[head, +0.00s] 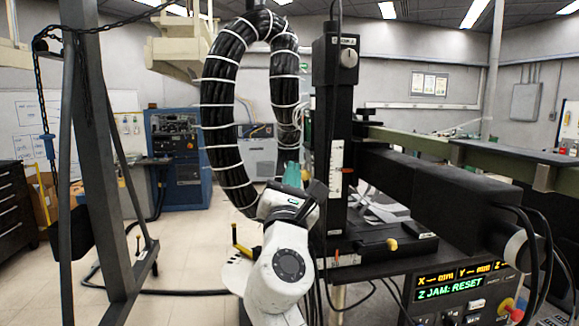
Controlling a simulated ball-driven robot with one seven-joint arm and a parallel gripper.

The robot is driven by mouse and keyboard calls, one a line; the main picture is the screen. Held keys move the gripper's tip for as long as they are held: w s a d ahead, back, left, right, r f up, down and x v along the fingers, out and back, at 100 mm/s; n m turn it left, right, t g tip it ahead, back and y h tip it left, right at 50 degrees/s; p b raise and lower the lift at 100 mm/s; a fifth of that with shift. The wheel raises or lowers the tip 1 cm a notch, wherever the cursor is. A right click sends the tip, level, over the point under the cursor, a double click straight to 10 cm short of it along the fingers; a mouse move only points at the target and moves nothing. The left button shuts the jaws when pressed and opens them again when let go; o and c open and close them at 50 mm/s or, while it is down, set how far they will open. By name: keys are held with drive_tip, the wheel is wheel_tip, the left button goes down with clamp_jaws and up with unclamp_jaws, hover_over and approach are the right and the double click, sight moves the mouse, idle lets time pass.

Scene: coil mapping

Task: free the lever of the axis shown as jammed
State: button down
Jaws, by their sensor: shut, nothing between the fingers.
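The black upright column (335,120) carries a white scale (336,170) with an orange pointer (348,171). A yellow knob (391,245) sits at the front of the black carriage (370,248) at its foot; I cannot tell which axis it belongs to. My gripper (317,192) is shut and empty, at the end of my white arm, in front of the column's lower left. Its fingertips are hard to make out against the black.
A thick black cable loop (225,120) hangs just left of the column. A long black beam (440,195) runs to the right. A dark steel frame (95,160) stands at the left. A red and yellow knob (511,308) is on the control box. Open floor lies at centre left.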

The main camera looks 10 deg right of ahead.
drive_tip(key=shift+s+a+r, duration=0.25)
drive_tip(key=shift+s+r, duration=0.35)
drive_tip(key=shift+s, duration=0.35)
drive_tip(key=shift+s+a+r, duration=0.25)
drive_tip(key=shift+s+r, duration=0.3)
drive_tip(key=shift+s, duration=0.35)
drive_tip(key=shift+f, duration=0.1)
